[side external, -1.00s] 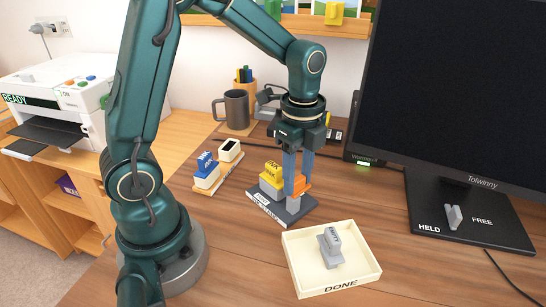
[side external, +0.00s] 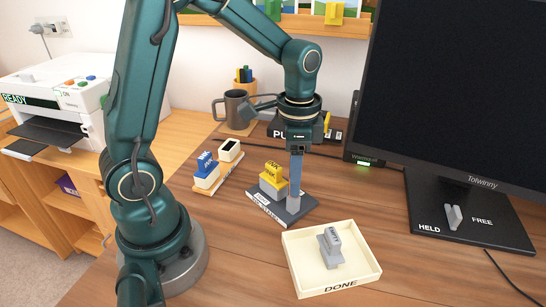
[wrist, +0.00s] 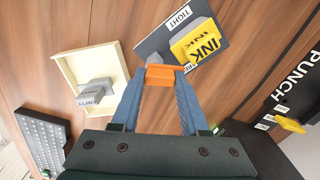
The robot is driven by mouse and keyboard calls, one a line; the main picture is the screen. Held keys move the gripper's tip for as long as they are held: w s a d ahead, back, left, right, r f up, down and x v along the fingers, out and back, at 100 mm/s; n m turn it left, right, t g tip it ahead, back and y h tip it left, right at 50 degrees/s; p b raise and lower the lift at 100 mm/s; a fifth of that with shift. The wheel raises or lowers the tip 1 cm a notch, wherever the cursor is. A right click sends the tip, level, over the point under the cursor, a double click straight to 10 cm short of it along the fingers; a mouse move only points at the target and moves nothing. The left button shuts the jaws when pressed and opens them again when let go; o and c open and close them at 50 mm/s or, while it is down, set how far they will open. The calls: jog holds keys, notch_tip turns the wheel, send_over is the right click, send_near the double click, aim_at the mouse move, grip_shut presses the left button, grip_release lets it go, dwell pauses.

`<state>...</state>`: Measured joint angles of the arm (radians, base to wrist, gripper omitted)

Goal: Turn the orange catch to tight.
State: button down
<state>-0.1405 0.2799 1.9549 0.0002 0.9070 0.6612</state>
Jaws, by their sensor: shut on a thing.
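The orange catch (wrist: 160,76) shows in the wrist view between the two blue fingertips of my gripper (wrist: 160,84), which is shut on it. The catch sits at the edge of a dark grey base (wrist: 155,42), beside a partly covered white label. A label reading TIGHT (wrist: 179,16) is at the base's far edge in that view, apart from the catch. A yellow INK block (wrist: 197,42) stands on the base. In the side view my gripper (side external: 293,206) reaches down to the base (side external: 265,212) right of the yellow block (side external: 272,180); the catch is hidden there.
A cream DONE tray (side external: 365,279) with a grey block (side external: 330,247) stands in front. A blue-and-white block (side external: 207,172) is to the left. A mug (side external: 236,108) and a black PUNCH device (side external: 330,135) are behind. A monitor (side external: 460,90) stands at right.

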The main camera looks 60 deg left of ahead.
jog(key=n, duration=0.6)
jog(key=shift+s, duration=0.2)
dwell(1.0)
jog(key=shift+c, duration=2)
grip_release()
